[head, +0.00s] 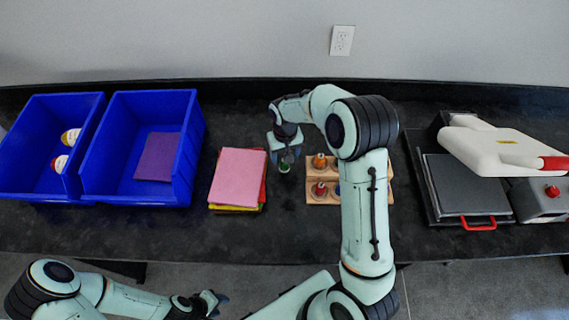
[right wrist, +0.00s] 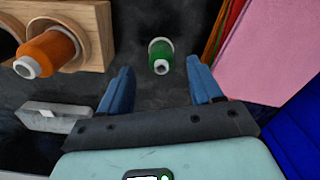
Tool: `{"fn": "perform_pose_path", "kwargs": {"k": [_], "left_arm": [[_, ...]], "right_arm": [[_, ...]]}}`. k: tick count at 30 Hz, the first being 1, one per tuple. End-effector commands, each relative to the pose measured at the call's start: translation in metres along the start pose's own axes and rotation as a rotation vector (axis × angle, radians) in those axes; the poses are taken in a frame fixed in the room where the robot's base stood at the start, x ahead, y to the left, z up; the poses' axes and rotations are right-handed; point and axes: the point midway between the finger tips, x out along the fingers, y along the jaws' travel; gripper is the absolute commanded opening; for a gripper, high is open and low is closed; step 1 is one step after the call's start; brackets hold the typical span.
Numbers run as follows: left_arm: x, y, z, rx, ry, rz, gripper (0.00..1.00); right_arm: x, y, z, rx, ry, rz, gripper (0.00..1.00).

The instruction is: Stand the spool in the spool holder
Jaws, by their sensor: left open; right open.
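A green spool (head: 284,168) is on the dark counter, just left of the wooden spool holder (head: 312,199). The spool also shows in the right wrist view (right wrist: 161,50), its white core end facing the camera; it appears to stand upright. The holder, at upper left in the right wrist view (right wrist: 97,30), carries several spools, one of them orange (right wrist: 45,53). My right gripper (right wrist: 160,88) is open and empty above the counter, with the spool ahead between the lines of its fingers. My right arm hides part of the holder. My left gripper (head: 216,300) is open, low in front of the counter.
Left of the spool lies a stack of coloured sheets, pink on top (head: 238,176). Two blue bins (head: 190,170) stand further left. A heat press (head: 465,185) stands at right. A pale grey block (right wrist: 55,116) lies near the holder in the right wrist view.

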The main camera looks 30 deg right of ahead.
Motion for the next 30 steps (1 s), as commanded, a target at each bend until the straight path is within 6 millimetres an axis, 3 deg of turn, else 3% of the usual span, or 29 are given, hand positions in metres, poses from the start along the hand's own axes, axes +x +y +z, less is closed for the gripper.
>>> {"fn": "perform_pose_path", "kwargs": {"k": [6, 15, 21, 30], "left_arm": [[-0.004, 0.002, -0.003, 0.001, 0.004, 0.001, 0.43], [-0.004, 0.002, -0.003, 0.001, 0.004, 0.001, 0.43], [-0.004, 0.002, -0.003, 0.001, 0.004, 0.001, 0.43], [-0.004, 0.002, -0.003, 0.001, 0.004, 0.001, 0.43]], "right_arm": [[0.031, -0.002, 0.001, 0.001, -0.003, 0.001, 0.65], [0.036, -0.002, 0.000, 0.001, 0.000, 0.000, 0.65], [0.036, -0.002, 0.000, 0.001, 0.000, 0.000, 0.05], [0.035, -0.002, 0.000, 0.000, 0.000, 0.000, 0.00]]}}
